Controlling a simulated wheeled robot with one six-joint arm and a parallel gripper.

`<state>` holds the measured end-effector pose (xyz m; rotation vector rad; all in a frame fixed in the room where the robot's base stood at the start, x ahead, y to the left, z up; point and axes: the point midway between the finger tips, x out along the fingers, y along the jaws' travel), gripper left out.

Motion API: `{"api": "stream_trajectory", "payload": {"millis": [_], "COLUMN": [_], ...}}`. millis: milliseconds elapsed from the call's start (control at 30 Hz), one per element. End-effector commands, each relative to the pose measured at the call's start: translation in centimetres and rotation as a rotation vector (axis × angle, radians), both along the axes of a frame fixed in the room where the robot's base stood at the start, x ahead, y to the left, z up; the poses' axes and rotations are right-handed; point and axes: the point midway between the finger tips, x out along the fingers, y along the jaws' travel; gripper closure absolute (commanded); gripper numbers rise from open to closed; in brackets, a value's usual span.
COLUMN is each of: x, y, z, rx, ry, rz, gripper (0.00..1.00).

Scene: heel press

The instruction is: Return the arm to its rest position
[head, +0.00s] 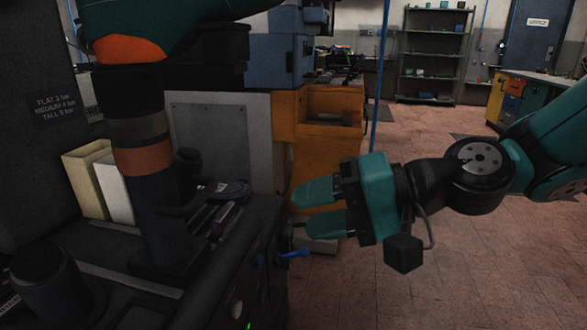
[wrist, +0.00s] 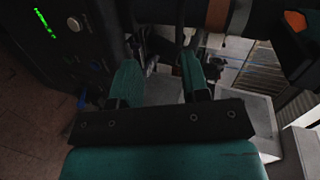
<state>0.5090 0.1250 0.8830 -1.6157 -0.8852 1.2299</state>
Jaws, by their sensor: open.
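My gripper (head: 297,208) is green with a black wrist and reaches in from the right in the head view. Its two fingers are apart with nothing between them, and they point left toward the press machine. In the wrist view the two green fingers (wrist: 158,75) are also spread, with dark machine parts beyond them. The heel press (head: 150,190) is a dark column with orange bands at the left. A blue lever (head: 293,254) sticks out from the front of its bench, below the fingertips. I cannot tell the exact gap between the fingers and the machine.
The dark bench (head: 190,270) carries boxes (head: 112,187) and flat dark items. An orange cabinet (head: 325,130) stands behind my gripper. Shelves (head: 435,55) and a workbench (head: 530,95) are at the back. The tiled floor (head: 440,290) below and right of my arm is clear.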

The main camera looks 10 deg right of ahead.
Motion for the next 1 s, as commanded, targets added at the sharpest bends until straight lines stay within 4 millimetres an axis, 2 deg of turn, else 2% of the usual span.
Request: {"api": "stream_trajectory", "payload": {"millis": [67, 167, 300, 433, 500, 767, 1000], "x": [-2.6, -5.6, -8.7, -11.0, -11.0, -10.9, -10.9], "y": [0.2, -1.1, -4.3, -7.8, -8.0, -7.9, -7.9], "z": [-1.2, -3.1, -4.5, -4.7, -2.1, 4.8, 13.9], "rx": [-0.169, -0.410, -0.694, -0.903, -0.909, -0.906, -0.906], "ry": [-0.082, -0.174, -0.249, -0.273, -0.263, -0.259, -0.258], "rz": [0.127, 0.293, 0.480, 0.612, 0.617, 0.614, 0.612], "gripper": [0.58, 0.58, 0.58, 0.58, 0.58, 0.58, 0.58]}}
